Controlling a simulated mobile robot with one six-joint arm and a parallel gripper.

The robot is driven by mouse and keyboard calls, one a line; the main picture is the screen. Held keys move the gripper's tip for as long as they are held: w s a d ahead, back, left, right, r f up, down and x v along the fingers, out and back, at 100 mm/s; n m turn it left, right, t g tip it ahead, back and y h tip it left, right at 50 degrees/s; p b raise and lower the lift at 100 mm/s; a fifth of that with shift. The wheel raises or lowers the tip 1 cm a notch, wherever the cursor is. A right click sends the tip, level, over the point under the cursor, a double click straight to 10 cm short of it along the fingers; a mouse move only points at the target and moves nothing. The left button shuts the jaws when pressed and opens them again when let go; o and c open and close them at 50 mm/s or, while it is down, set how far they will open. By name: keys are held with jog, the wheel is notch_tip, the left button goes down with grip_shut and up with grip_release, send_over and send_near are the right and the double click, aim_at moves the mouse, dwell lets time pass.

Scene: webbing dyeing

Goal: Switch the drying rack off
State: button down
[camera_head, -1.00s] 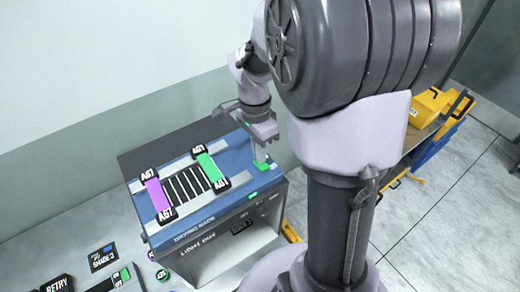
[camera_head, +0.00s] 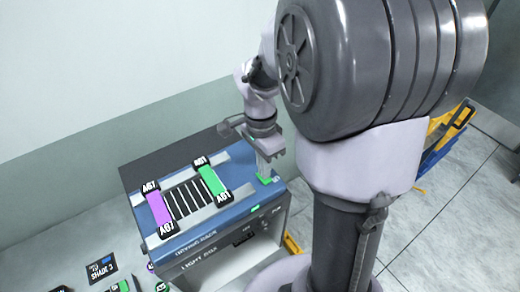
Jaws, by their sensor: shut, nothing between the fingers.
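The drying rack (camera_head: 222,220) is a blue-topped unit with a dark slatted area in its middle. A purple webbing strip (camera_head: 159,210) and a green webbing strip (camera_head: 210,181), both with black labelled ends, lie across it. A small green patch (camera_head: 264,180) at the right of the top, likely the switch, sits right below my gripper (camera_head: 264,176). My gripper is shut and points down at it; I cannot tell if they touch. A small green light (camera_head: 255,208) shows on the front edge.
A light box front (camera_head: 200,262) is below the rack top. Labelled cards and controls, one marked SHADE (camera_head: 102,269), lie at the lower left. A yellow and blue cart (camera_head: 440,140) stands at the right on the tiled floor.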

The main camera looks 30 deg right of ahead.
notch_tip(320, 180, up, 14)
jog(key=w+p, duration=0.2)
jog(key=shift+p, duration=0.35)
jog(key=shift+f, duration=0.1)
